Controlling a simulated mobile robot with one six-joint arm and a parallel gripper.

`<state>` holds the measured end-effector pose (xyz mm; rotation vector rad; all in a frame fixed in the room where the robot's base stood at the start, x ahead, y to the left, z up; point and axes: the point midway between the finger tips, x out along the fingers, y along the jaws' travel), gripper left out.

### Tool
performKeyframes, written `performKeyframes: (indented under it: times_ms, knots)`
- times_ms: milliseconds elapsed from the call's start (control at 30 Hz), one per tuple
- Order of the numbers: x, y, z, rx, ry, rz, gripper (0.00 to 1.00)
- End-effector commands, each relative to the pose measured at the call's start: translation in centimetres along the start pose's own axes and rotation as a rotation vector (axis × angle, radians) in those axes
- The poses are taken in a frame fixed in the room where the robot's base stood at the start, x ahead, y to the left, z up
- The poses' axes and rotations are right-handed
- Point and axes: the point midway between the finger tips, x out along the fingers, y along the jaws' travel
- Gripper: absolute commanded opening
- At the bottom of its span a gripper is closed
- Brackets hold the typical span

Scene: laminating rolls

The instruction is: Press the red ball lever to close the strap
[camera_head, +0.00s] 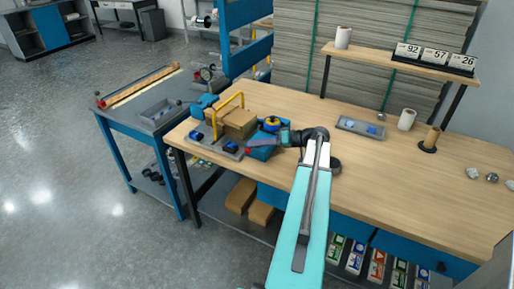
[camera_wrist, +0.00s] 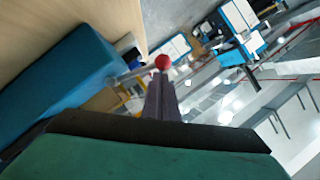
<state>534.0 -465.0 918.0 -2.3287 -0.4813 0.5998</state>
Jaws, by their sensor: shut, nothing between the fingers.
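The red ball (camera_head: 248,151) of the lever sits at the front of the blue strapping unit (camera_head: 262,153) on the workbench. In the wrist view the red ball (camera_wrist: 162,62) shows at the end of a thin pale rod (camera_wrist: 128,75), just beyond my fingertips. My gripper (camera_wrist: 161,80) is shut and empty, its tips lined up with the ball; I cannot tell whether they touch. In the head view my gripper (camera_head: 258,141) reaches left over the blue unit. A cardboard box (camera_head: 240,123) stands under the yellow arch (camera_head: 228,106). The strap cannot be made out.
A blue block (camera_wrist: 60,75) lies close on the left in the wrist view. A grey tray (camera_head: 352,126) and a white roll (camera_head: 407,119) stand on the right of the bench. A side table (camera_head: 150,100) is at the left.

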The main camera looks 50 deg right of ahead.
Motion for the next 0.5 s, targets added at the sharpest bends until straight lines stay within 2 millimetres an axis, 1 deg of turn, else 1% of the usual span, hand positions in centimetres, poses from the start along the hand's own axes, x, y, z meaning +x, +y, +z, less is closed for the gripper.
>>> performKeyframes:
  times_ms: [33,500]
  knots:
    - [0.3,0.2,0.8,-0.017,-0.004,0.006,0.00]
    - [0.8,0.5,1.9,-0.184,-0.005,0.080,0.00]
